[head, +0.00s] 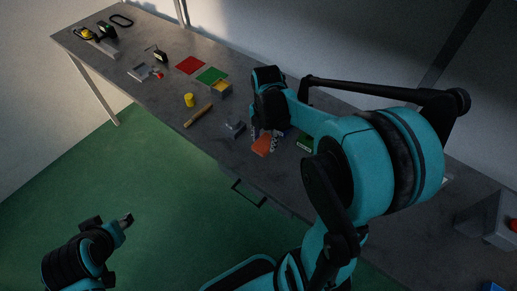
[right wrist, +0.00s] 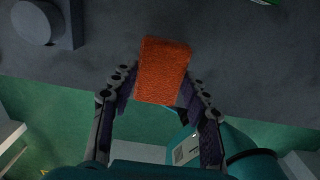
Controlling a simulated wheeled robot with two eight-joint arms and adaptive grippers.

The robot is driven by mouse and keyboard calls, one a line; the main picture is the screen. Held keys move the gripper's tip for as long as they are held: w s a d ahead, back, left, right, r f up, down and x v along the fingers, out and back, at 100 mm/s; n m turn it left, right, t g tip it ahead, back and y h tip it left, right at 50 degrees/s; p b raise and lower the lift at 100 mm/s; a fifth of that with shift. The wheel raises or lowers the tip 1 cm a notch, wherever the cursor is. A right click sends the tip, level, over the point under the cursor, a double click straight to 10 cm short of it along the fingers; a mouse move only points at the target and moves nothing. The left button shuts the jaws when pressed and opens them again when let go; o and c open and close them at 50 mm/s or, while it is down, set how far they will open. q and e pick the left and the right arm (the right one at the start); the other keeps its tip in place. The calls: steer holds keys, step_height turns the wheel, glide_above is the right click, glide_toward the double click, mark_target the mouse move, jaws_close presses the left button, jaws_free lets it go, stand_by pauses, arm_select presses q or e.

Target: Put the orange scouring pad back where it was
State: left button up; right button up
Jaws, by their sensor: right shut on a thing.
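The orange scouring pad (head: 262,146) is a flat rectangular block, seen close to the bench's front edge in the head view. In the right wrist view the pad (right wrist: 163,70) sits between the two fingers. My right gripper (head: 265,139) is shut on the pad; its fingers (right wrist: 160,88) touch the pad's sides. Whether the pad touches the bench top cannot be told. My left gripper (head: 126,219) is low at the left, off the bench over the green floor, with nothing visible in it; its opening is too small to judge.
On the bench (head: 150,92), a grey block-like fixture (head: 235,129) is left of the pad and a green item (head: 304,143) right of it. A wooden-handled tool (head: 198,116), yellow cylinder (head: 189,100), red mat (head: 190,65) and green mat (head: 211,75) lie farther left. A grey box (head: 482,220) stands far right.

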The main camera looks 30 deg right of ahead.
mark_target(258, 145)
steer(key=w+f, duration=0.2)
steer(key=w, duration=0.1)
steer(key=shift+a+b, duration=0.3)
steer(key=shift+a, duration=0.1)
step_height(258, 145, down, 4)
steer(key=shift+f+b, duration=0.1)
steer(key=shift+b, duration=0.75)
steer(key=o, duration=1.1)
